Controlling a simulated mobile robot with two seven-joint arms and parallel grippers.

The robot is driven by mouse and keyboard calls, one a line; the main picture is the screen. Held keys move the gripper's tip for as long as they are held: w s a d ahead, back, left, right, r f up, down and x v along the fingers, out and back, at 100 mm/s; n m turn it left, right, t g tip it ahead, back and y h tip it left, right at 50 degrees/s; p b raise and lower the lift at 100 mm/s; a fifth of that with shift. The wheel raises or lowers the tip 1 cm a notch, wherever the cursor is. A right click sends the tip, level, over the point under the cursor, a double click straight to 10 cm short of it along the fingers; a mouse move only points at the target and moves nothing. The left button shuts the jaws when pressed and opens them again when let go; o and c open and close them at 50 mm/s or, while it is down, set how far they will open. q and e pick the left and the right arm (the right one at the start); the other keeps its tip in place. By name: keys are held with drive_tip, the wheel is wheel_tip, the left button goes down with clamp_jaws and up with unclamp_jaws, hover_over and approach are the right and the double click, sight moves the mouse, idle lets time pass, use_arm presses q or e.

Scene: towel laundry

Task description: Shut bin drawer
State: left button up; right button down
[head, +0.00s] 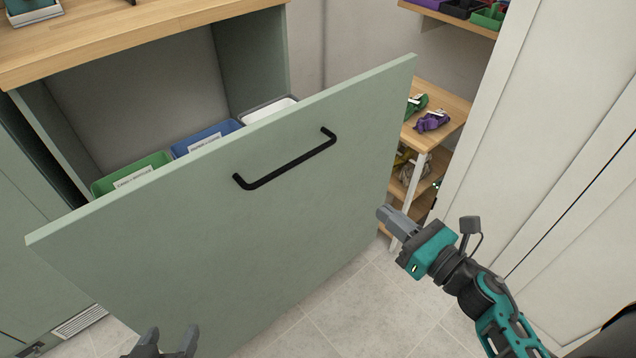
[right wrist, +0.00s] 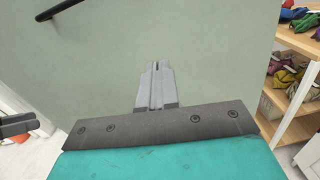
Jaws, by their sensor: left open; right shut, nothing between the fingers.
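The bin drawer (head: 230,215) is pulled out from the green cabinet, with its tall front panel standing well clear of the opening. A black bar handle (head: 286,164) is on the panel's upper part; part of it shows in the right wrist view (right wrist: 60,8). Inside are a green bin (head: 130,175), a blue bin (head: 206,138) and a white-topped bin (head: 268,110). My right gripper (head: 382,212) is shut and empty, at the right of the panel and below handle height. My left gripper (head: 172,340) is open at the bottom edge of the head view, in front of the panel.
A wooden countertop (head: 130,38) runs above the drawer opening. To the right is a wooden shelf unit (head: 452,110) with small coloured bags. A white door (head: 545,130) stands on the far right. Tiled floor (head: 350,310) is clear in front.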

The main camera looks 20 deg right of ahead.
sight(326, 169)
drive_tip(key=shift+n, duration=0.8)
drive_tip(key=x, duration=1.4)
drive_tip(key=shift+w+a+f, duration=0.1)
drive_tip(key=shift+a+f, duration=0.2)
